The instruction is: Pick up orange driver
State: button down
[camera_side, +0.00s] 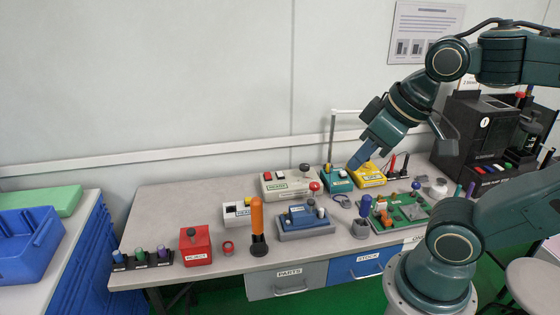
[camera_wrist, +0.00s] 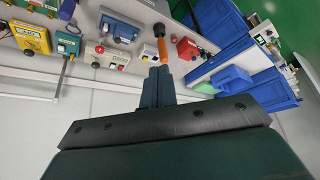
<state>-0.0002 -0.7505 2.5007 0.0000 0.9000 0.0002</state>
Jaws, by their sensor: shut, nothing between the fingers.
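The orange driver (camera_side: 257,216) stands upright on the table in the side view, its orange part up and a dark base at the bottom. It also shows in the wrist view (camera_wrist: 161,42), beyond the fingertips. My gripper (camera_side: 358,164) is over the back of the table, near the yellow tester, to the right of the driver and well apart from it. In the wrist view my gripper (camera_wrist: 157,72) has its fingers together, with nothing between them.
A red box (camera_side: 195,246) and a small red ring (camera_side: 228,248) are left of the driver. A blue device (camera_side: 305,221) is close on its right, a white box (camera_side: 237,213) behind it. A green board (camera_side: 400,211) lies further right. The front table edge is near the driver.

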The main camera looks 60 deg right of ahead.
jog(key=c, duration=1)
grip_release()
jog(key=shift+w, duration=0.1)
jog(key=w+f+m+g, duration=0.1)
jog(key=w+m+g, duration=0.2)
jog(key=w+m, duration=0.85)
jog(key=w+f+m+g, duration=0.1)
jog(key=w+f+m, duration=0.1)
jog(key=w+f, duration=0.1)
jog(key=w+f+m, duration=0.2)
jog(key=w+f, duration=0.1)
jog(key=w, duration=0.2)
jog(key=w+d+f+m+g, duration=0.1)
jog(key=w+f+m, duration=0.1)
jog(key=w+f, duration=0.2)
jog(key=shift+w+d+m+g, duration=0.1)
jog(key=shift+w+m+g, duration=0.2)
jog(key=shift+w, duration=0.15)
